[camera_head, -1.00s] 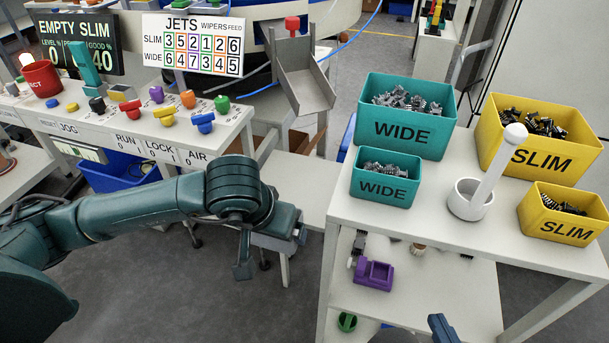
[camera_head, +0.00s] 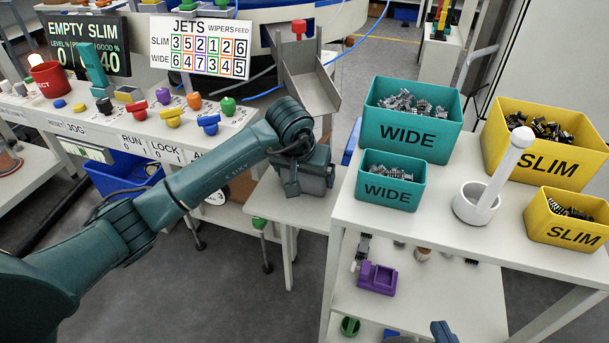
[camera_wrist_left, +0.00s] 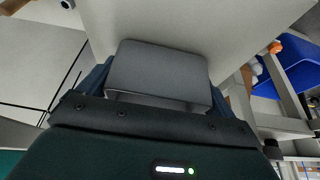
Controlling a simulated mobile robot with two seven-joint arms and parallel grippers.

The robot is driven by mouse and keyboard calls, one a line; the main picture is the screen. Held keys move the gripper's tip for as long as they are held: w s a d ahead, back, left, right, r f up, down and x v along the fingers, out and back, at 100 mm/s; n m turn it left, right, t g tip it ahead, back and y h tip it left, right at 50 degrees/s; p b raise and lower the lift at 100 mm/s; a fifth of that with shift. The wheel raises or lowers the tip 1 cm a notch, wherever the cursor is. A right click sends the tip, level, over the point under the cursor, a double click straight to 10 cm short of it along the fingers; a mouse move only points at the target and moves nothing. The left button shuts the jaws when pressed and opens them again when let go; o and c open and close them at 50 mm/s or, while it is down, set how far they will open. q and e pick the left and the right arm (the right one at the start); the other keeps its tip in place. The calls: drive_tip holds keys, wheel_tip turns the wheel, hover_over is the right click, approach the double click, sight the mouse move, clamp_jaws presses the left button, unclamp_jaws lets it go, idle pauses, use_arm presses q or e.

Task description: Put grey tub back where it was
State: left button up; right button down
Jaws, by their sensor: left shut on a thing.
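The grey tub (camera_wrist_left: 158,72) shows in the left wrist view, between the dark blue fingers of my left gripper (camera_wrist_left: 155,90). The gripper is shut on it. A pale flat surface fills the view behind the tub; I cannot tell whether they touch. Only a dark blue tip of my right gripper (camera_head: 443,332) shows at the bottom edge of the head view.
The white cart (camera_head: 345,222) on the right carries teal WIDE bins (camera_head: 408,137), yellow SLIM bins (camera_head: 545,160) and a white mortar (camera_head: 472,203) with a pestle. A purple holder (camera_head: 378,279) is on its lower shelf. A grey chute (camera_head: 312,90) stands behind the low table.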

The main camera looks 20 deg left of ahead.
use_arm(q)
drive_tip(key=shift+f, duration=0.15)
drive_tip(key=shift+f, duration=0.1)
drive_tip(key=shift+f, duration=0.1)
drive_tip(key=o, duration=0.7)
drive_tip(key=shift+s+r, duration=0.1)
drive_tip(key=shift+r, duration=0.45)
drive_tip(key=p+v, duration=0.1)
drive_tip(key=v, duration=1)
drive_tip(key=shift+s+r+p, duration=0.15)
drive_tip(key=shift+p, duration=0.2)
